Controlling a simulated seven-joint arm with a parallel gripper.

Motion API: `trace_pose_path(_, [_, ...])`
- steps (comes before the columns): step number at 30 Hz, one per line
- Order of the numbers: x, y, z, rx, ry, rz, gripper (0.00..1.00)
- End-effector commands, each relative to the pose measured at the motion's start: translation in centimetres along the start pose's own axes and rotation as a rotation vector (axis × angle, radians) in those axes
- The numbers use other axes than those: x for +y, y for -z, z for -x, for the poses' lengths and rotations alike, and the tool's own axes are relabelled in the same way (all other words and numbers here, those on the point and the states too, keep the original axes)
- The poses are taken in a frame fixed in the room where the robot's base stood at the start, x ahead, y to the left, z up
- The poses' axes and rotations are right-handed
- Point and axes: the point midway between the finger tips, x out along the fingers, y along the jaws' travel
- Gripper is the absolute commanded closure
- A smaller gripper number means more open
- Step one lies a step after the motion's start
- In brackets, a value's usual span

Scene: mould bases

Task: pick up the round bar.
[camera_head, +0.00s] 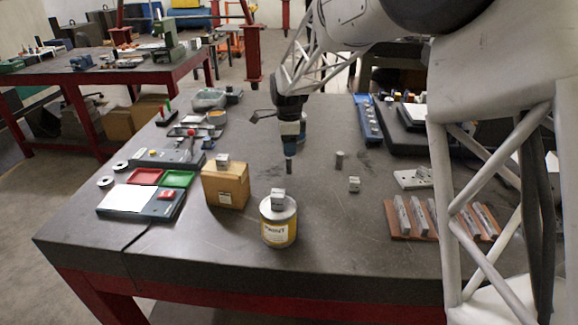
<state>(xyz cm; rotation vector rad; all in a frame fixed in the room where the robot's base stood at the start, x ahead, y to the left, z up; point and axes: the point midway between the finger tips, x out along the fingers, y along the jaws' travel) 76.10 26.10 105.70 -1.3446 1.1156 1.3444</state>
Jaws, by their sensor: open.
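A short, dark grey cylinder, which looks like the round bar (339,160), stands upright on the dark table (330,255), right of my gripper. My gripper (289,167) points down over the middle of the table, with its fingers small and dark in this view. It is open, and no object can be made out in it. It is apart from the bar, to its left. The exact height of the fingertips above the table cannot be told.
Small metal blocks sit on a yellow paint can (279,229), on a cardboard box (225,187) and on the table (354,185). A brown rack (403,227) with metal bars lies at the right. Coloured trays (146,177) lie at the left. Bare table surrounds the bar.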

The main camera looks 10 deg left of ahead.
Motion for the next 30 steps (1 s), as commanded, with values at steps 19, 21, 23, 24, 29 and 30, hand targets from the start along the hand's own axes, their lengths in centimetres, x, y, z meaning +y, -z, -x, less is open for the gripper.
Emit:
trace_pose_path(19, [0.0,0.0,-2.5,0.0,0.0,0.001,0.49])
trace_pose_path(21, [0.0,0.0,-2.6,0.0,0.0,0.001,0.49])
trace_pose_path(23, [0.0,0.0,-2.8,0.0,0.0,0.001,0.49])
trace_pose_path(24, [0.1,0.0,-3.0,0.0,-0.001,0.001,0.49])
trace_pose_path(29, [0.1,0.1,-4.5,0.0,-0.003,0.001,0.49])
trace_pose_path(30, [0.2,0.1,-4.9,0.0,-0.003,0.001,0.49])
